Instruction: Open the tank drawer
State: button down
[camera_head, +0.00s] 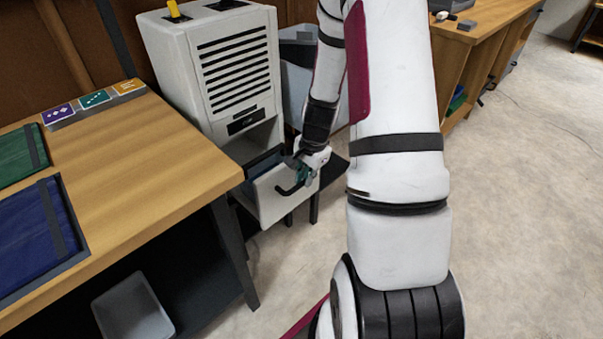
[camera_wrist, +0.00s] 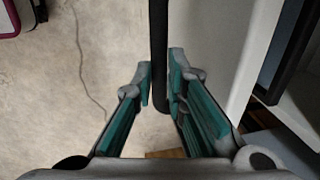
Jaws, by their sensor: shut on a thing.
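The white tank drawer (camera_head: 270,203) stands partly pulled out at the bottom of the white slatted cabinet (camera_head: 185,62), and its dark inside shows. A black bar handle (camera_head: 285,190) is on its front. My gripper (camera_head: 303,172) is at the handle, partly hidden by its own wrist in the head view. In the wrist view, the fingers of my gripper (camera_wrist: 160,82) are closed around the black handle (camera_wrist: 158,40). The pale drawer front (camera_wrist: 212,50) is just right of the fingers, with the bluish drawer inside (camera_wrist: 285,50) beyond it.
A wooden table (camera_head: 140,150) with green and blue trays stands left of the cabinet, its corner close to the drawer. A grey bin (camera_head: 133,308) is under it. A grey container (camera_head: 298,75) is behind my arm. Open concrete floor (camera_head: 520,200) lies to the right.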

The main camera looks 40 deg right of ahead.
jog(key=shift+s+d+r, duration=0.3)
jog(key=shift+s+d, duration=0.15)
jog(key=shift+d, duration=0.1)
jog(key=c, duration=1.6)
grip_release()
jog(key=shift+s+a+f, duration=0.1)
jog(key=shift+a, duration=0.15)
notch_tip(320, 180, up, 12)
jog(key=s, duration=0.2)
jog(key=shift+s, duration=0.1)
